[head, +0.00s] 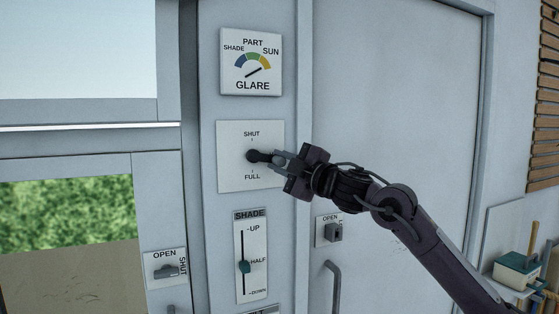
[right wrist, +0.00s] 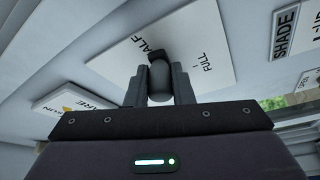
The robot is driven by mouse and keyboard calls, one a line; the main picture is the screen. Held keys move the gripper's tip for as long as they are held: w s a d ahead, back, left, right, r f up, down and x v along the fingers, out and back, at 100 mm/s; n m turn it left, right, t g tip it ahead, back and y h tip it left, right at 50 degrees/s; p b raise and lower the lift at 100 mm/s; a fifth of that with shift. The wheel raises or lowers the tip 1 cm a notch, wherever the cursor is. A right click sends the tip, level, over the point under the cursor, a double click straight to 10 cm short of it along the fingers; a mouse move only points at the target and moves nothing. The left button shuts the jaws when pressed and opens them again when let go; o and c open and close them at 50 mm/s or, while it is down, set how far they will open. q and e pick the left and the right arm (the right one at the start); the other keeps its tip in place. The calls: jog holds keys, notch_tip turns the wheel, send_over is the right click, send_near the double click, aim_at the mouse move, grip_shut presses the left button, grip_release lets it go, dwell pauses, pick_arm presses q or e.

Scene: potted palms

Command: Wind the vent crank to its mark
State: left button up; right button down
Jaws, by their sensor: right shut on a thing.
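The vent crank (head: 253,156) is a dark hub and arm on a white panel (head: 230,178) lettered SHUT above and FULL below. Its arm points to the right in the head view. My right gripper (head: 279,161) comes from the right and is shut on the crank's knob. In the right wrist view, the dark knob (right wrist: 159,84) sits between both fingers of the gripper (right wrist: 160,88). The HALF lettering (right wrist: 152,41) shows there beside the crank, partly covered; in the head view the gripper hides it. My left gripper is not in view.
Below is a SHADE slider (head: 244,267) near HALF. OPEN/SHUT switches sit at the left (head: 166,270) and right (head: 334,232). A door handle (head: 333,285) is lower right.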

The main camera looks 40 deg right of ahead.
jog(key=shift+d+r+n+g+p, duration=0.1)
jog(key=shift+r+n+g+p, duration=0.3)
jog(key=shift+r+n+p, duration=0.5)
jog(key=shift+f, duration=0.2)
jog(key=c, duration=1.3)
grip_release()
jog(key=shift+o, duration=0.2)
jog(key=shift+f, duration=0.1)
jog(key=shift+f, duration=0.1)
